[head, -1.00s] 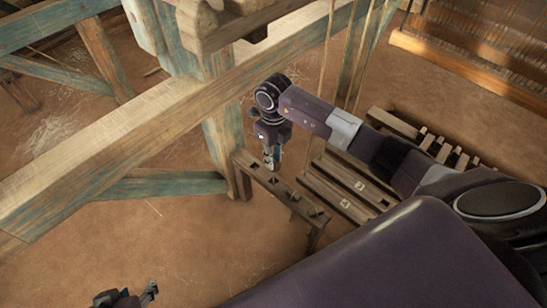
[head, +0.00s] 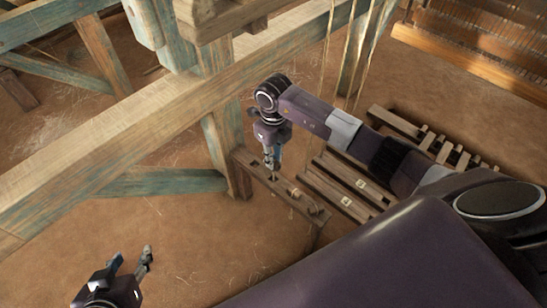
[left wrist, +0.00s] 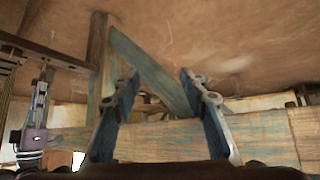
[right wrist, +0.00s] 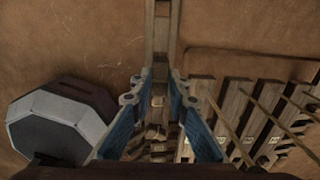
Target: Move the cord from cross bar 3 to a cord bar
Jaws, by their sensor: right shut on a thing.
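My right gripper (head: 271,165) points down at the near end of a dark bar with holes along its top (head: 280,189), likely the cord bar. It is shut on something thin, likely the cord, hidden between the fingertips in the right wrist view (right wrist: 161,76). To the right lie the cross bars (head: 340,190), low slats with small number tags. The tags (head: 346,202) are too small to read surely. Thin cords (head: 327,60) hang down behind my right arm to the slats. My left gripper (head: 131,256) is open and empty above the bare floor, also in the left wrist view (left wrist: 160,85).
A thick wooden loom beam (head: 120,140) crosses from lower left to upper right, with a blue-green post (head: 222,150) and brace (head: 165,182) below it. Woven threads (head: 480,40) fill the top right. The floor at lower left is clear.

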